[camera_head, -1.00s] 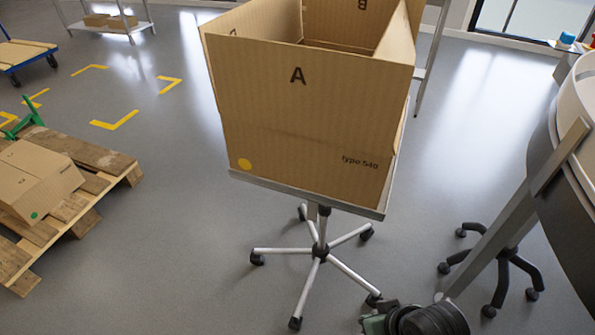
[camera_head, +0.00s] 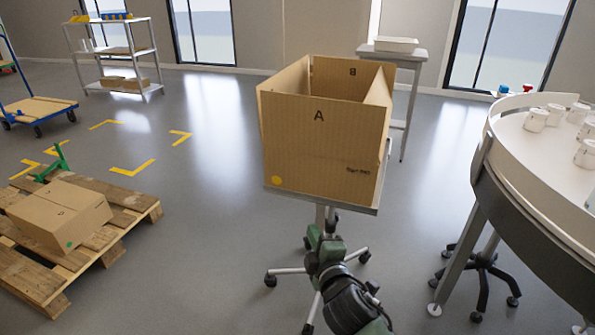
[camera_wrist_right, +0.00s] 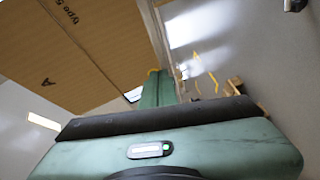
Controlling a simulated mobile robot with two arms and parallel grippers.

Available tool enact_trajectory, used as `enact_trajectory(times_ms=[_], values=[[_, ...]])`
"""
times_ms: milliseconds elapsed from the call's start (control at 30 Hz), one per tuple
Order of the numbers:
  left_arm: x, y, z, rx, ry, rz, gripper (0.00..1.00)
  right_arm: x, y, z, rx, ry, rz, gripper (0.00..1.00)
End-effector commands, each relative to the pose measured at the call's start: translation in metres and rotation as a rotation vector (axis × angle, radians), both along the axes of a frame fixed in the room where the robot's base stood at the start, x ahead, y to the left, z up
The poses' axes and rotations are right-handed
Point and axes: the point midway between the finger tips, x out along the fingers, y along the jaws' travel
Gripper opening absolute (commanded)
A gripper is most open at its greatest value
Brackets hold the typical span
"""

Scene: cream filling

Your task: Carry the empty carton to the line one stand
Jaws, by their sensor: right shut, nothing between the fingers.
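The open cardboard carton (camera_head: 318,150), marked A and B with a yellow dot, stands upright on a small wheeled stand (camera_head: 345,203) in the middle of the head view. The part of its inside that I can see is empty. My right gripper (camera_head: 318,234) is shut and empty, just below the stand's top on the near side, in front of its post. In the right wrist view the carton (camera_wrist_right: 60,60) fills the upper left, beside the green fingers (camera_wrist_right: 156,88). My left gripper is not in view. I cannot tell which stand is line one's.
A round conveyor table (camera_head: 515,175) with several white cups stands at the right. A pallet (camera_head: 120,205) with a closed carton (camera_head: 60,215) lies at the left. A side table (camera_head: 400,55) and shelves (camera_head: 120,50) stand behind. Floor is clear between pallet and stand.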

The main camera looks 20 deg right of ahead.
Motion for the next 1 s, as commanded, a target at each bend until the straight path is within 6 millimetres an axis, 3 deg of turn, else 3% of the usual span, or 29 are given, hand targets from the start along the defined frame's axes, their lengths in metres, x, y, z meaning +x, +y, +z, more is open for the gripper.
enact_trajectory(times_ms=[33,100,200,367,767,1000], values=[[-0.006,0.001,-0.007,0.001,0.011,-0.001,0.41,0.014,0.006,0.022,-0.074,-0.055,0.033,0.0],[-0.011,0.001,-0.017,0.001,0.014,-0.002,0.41,0.025,0.013,0.039,-0.153,-0.112,0.066,0.0],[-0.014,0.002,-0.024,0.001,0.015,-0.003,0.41,0.034,0.019,0.05,-0.21,-0.151,0.091,0.0],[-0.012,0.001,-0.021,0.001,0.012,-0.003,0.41,0.053,0.021,0.05,-0.218,-0.159,0.094,0.0],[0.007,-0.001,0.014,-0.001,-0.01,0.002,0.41,0.136,0.024,0.05,-0.213,-0.157,0.092,0.0],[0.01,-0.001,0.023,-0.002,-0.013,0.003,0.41,0.157,0.001,0.05,-0.214,-0.156,0.092,0.0]])
